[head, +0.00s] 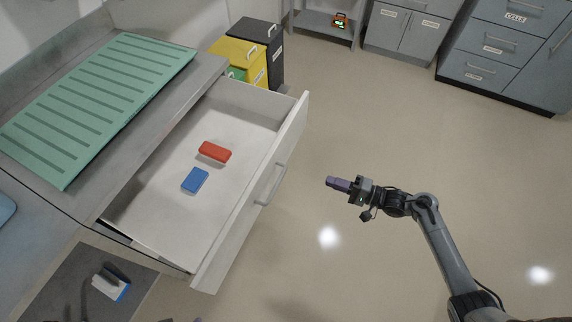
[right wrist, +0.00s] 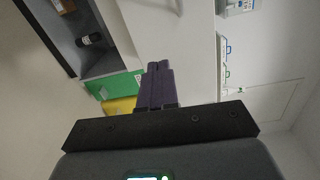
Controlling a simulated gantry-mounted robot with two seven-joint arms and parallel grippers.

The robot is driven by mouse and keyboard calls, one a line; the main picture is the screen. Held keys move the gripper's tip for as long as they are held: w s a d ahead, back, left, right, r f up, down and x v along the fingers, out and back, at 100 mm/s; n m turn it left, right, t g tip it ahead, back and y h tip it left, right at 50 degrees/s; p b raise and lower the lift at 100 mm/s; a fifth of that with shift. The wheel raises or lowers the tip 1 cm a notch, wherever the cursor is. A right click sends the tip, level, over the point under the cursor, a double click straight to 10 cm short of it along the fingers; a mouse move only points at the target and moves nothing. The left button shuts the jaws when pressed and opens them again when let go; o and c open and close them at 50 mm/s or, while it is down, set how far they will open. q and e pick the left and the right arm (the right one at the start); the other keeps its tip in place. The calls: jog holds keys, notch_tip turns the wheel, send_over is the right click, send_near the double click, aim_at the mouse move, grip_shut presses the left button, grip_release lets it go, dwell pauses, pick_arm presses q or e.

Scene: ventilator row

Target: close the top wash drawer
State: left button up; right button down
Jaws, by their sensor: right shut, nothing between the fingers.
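The top wash drawer (head: 222,168) is pulled open from the grey counter unit at the left of the head view. Its pale front panel (head: 248,214) carries a bar handle (head: 271,185). A red block (head: 215,152) and a blue block (head: 195,180) lie on the drawer floor. My right gripper (head: 329,181) is shut and empty, in front of the drawer front and apart from it, pointing toward it. Its purple fingers (right wrist: 157,84) show together in the right wrist view, with a pale panel behind them. My left gripper cannot be made out in the head view.
A green ribbed mat (head: 100,105) lies on the counter above the drawer. Yellow (head: 243,58) and black (head: 262,45) bins stand past the drawer's far end. Grey cabinets (head: 505,50) line the back right. The floor around my right arm is clear.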

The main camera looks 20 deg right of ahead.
jog(key=w+d+b, duration=0.2)
jog(key=w, duration=0.1)
send_near(286, 150)
jog(key=shift+n+t, duration=0.3)
jog(key=shift+n, duration=0.1)
jog(key=b+x, duration=0.1)
jog(key=x, duration=0.5)
jog(key=shift+a+f, duration=0.1)
jog(key=shift+a, duration=0.3)
pick_arm(q)
notch_tip(286, 150, down, 4)
jog(key=shift+f, duration=0.1)
pick_arm(e)
jog(key=shift+w, duration=0.15)
pick_arm(q)
jog(key=shift+s, duration=0.15)
pick_arm(e)
jog(key=shift+w+a, duration=0.1)
